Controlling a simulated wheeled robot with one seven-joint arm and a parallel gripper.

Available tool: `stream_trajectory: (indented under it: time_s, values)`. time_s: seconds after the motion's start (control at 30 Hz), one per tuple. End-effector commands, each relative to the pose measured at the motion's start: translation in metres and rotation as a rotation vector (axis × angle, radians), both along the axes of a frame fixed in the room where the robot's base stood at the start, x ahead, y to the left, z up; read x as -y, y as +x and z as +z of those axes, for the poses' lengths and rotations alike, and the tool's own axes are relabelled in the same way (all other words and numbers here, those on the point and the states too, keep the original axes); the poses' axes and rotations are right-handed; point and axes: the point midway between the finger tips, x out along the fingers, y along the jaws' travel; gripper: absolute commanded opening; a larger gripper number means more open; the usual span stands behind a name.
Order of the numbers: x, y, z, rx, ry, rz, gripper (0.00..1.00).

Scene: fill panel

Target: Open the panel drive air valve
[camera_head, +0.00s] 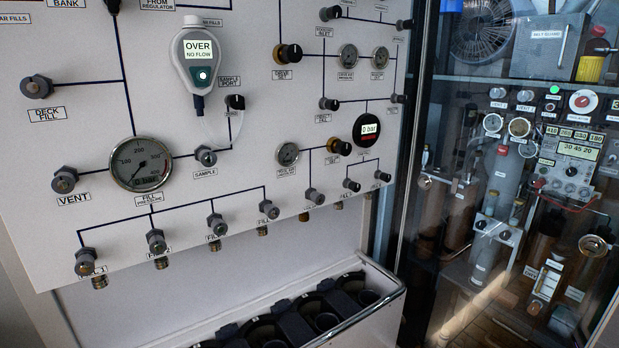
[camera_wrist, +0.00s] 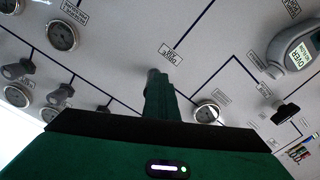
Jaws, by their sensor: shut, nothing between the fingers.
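The fill panel (camera_head: 215,120) is a white upright board with black lines, gauges and valve knobs. A black and brass knob (camera_head: 288,54) sits at its upper middle, with a small label below that seems to read drive set. Small grey valve knobs (camera_head: 328,104) sit near two drive-side gauges (camera_head: 347,56). Their labels are too small to read, so I cannot tell which is the drive air valve. In the wrist view, my gripper (camera_wrist: 160,88) has its green fingers together and empty, pointing at the panel. A dark knob-like shape (camera_wrist: 152,73) shows at the fingertips; contact is unclear.
A handheld meter (camera_head: 197,55) reading OVER, NO FLOW hangs on the panel. Fill valves (camera_head: 156,240) line its lower edge. A rack with dark round sockets (camera_head: 330,283) stands below. A glass-fronted cabinet (camera_head: 520,170) of equipment is at the right.

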Motion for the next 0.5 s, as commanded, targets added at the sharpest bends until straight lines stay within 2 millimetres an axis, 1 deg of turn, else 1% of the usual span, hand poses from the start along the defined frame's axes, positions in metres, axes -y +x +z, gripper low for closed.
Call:
stream_trajectory:
  time_s: [0.5]
  values:
    - [0.0064, 0.0032, 0.0045, 0.007, 0.003, 0.000, 0.00]
